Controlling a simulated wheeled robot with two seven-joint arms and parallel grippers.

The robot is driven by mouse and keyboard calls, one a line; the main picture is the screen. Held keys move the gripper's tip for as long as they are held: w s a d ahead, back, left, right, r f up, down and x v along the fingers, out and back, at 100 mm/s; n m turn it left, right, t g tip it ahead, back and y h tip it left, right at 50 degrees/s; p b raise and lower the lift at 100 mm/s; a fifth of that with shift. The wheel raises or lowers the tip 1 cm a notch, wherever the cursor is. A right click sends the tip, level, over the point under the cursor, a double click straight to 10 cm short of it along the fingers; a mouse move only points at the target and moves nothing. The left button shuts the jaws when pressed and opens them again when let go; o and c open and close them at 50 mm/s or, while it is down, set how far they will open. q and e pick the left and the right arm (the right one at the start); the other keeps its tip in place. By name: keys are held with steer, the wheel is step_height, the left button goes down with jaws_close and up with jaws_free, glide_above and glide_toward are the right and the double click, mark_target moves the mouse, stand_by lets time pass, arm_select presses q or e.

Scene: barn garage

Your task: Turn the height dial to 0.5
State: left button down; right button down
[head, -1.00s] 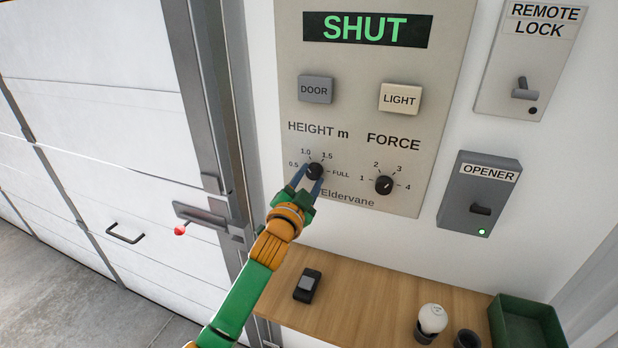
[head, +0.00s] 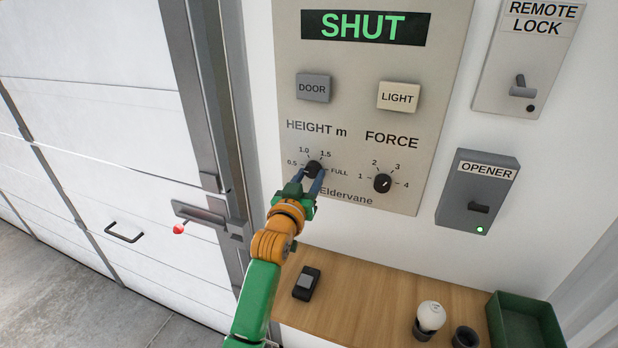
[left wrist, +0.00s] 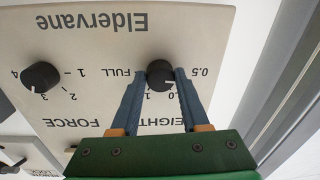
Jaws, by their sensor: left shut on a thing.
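The height dial (head: 314,169) is a round black knob under the "HEIGHT m" label on the grey Eldervane panel (head: 390,60). Its scale reads 0.5, 1.0, 1.5 and FULL. My left gripper (head: 314,172) is shut on the dial, one blue finger on each side. In the left wrist view the dial (left wrist: 160,74) appears upside down between the two fingertips (left wrist: 160,77), with 0.5 to its right and FULL to its left. I cannot read its pointer surely. My right gripper is not in view.
The force dial (head: 382,183) sits to the right, with the door button (head: 313,88) and light button (head: 398,97) above. The display (head: 366,27) reads SHUT. The opener box (head: 477,192) and remote lock (head: 524,60) are farther right. A wooden shelf (head: 375,290) lies below.

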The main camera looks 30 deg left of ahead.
arm_select(q)
steer(key=shift+r+n, duration=0.15)
steer(key=shift+n, duration=0.45)
steer(key=shift+c, duration=2)
jaws_free()
steer(key=shift+s+f, duration=0.1)
steer(key=shift+f, duration=0.1)
steer(key=b+v, duration=0.2)
steer(key=v, duration=0.5)
